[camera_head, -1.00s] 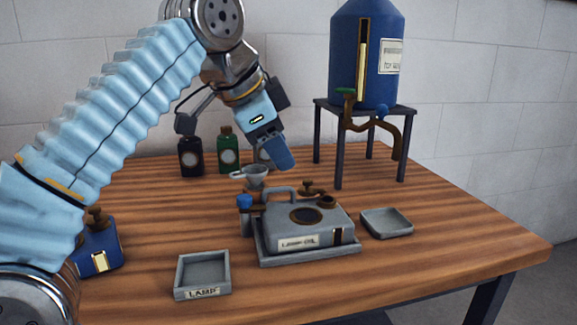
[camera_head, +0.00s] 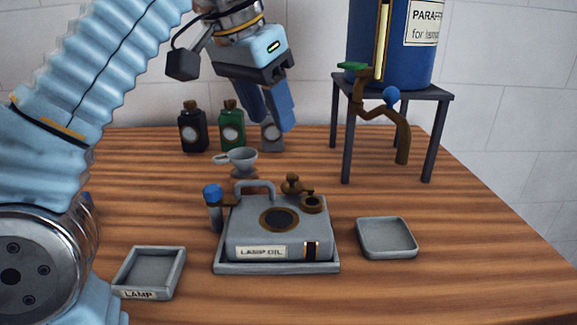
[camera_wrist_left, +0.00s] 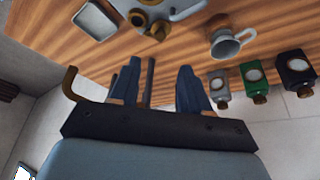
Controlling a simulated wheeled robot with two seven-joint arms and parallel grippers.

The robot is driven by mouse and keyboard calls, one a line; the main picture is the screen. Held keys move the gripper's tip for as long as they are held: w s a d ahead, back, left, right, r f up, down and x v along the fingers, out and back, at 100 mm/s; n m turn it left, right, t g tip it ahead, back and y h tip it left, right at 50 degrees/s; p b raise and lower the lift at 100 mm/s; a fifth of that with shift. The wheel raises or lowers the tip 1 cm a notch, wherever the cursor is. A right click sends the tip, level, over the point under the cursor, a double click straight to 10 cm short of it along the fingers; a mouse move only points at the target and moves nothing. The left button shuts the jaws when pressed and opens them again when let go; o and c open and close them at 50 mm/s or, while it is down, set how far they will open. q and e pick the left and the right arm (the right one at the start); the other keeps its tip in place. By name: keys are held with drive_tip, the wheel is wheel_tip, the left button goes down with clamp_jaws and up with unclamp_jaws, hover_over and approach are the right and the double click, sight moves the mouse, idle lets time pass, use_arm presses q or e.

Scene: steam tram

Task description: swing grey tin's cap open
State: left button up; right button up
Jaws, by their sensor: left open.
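The grey tin (camera_head: 279,238), labelled LAMP OIL, stands in a grey tray (camera_head: 278,268) on the table. A brass knobbed cap (camera_head: 293,184) sits at its top back, beside a brass ring with a dark centre (camera_head: 312,203). I cannot tell whether this ring is an uncovered opening. In the left wrist view part of the tin (camera_wrist_left: 178,10) shows at the top edge, with the brass parts (camera_wrist_left: 150,24). My left gripper (camera_head: 272,112) is open and empty, above and behind the tin, fingers pointing down and apart from the cap. My right gripper is out of view.
A small funnel (camera_head: 242,160) stands behind the tin, and a blue-topped post (camera_head: 213,208) at its left. Bottles (camera_head: 232,130) line the back. A blue tank (camera_head: 388,45) on a stand (camera_head: 347,130) is at right. Shallow trays (camera_head: 387,238) flank the tin.

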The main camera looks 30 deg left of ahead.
sight(293, 174)
use_arm(q)
drive_tip(key=x, duration=1.2)
drive_tip(key=shift+f, duration=0.15)
clamp_jaws()
